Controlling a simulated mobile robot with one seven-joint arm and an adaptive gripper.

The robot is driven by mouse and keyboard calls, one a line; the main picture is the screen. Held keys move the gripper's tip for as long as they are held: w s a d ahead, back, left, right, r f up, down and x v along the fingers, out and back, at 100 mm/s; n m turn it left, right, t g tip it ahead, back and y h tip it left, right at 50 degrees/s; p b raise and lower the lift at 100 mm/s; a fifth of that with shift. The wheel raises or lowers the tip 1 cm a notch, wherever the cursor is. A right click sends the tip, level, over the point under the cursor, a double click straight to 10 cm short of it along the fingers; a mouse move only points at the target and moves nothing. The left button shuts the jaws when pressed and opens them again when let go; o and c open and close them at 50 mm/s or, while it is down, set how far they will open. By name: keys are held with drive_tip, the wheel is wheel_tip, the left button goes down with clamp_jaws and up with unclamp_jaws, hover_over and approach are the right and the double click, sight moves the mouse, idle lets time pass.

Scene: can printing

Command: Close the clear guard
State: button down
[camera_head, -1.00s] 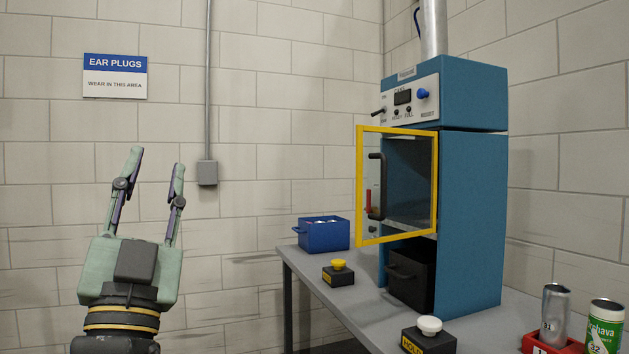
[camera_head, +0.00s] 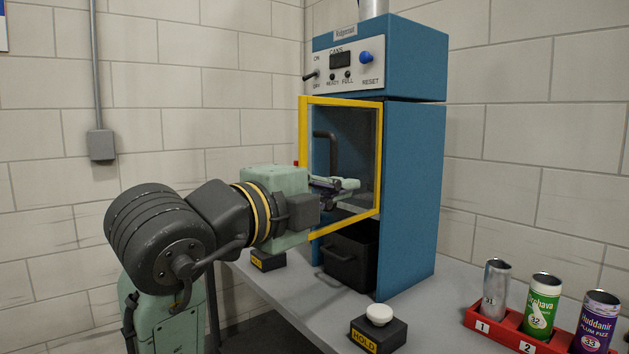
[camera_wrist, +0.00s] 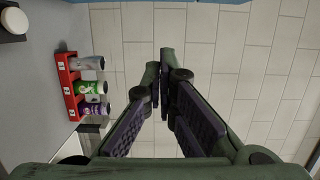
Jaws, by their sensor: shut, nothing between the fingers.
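The clear guard (camera_head: 341,101), a see-through panel in a yellow frame with a black handle (camera_head: 333,150), is on the front of the blue machine (camera_head: 410,190). It appears to be swung open, with its left edge away from the machine. My gripper (camera_head: 352,185) is shut and empty, level with the lower half of the guard. Its body hides part of the guard's left edge. I cannot tell whether the fingers touch the panel. In the wrist view my gripper's fingertips (camera_wrist: 159,68) are close together with nothing between them.
A black bin (camera_head: 350,264) stands below the guard. A HOLD button box (camera_head: 378,334) is on the grey table (camera_head: 445,290). A red rack (camera_head: 475,322) with several cans stands at right, and also shows in the wrist view (camera_wrist: 68,87). A smaller button box (camera_head: 268,262) is partly hidden.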

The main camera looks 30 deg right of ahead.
drive_tip(key=w+d+p, duration=0.3)
drive_tip(key=w+d, duration=0.2)
drive_tip(key=shift+w, duration=0.4)
drive_tip(key=shift+a, duration=0.15)
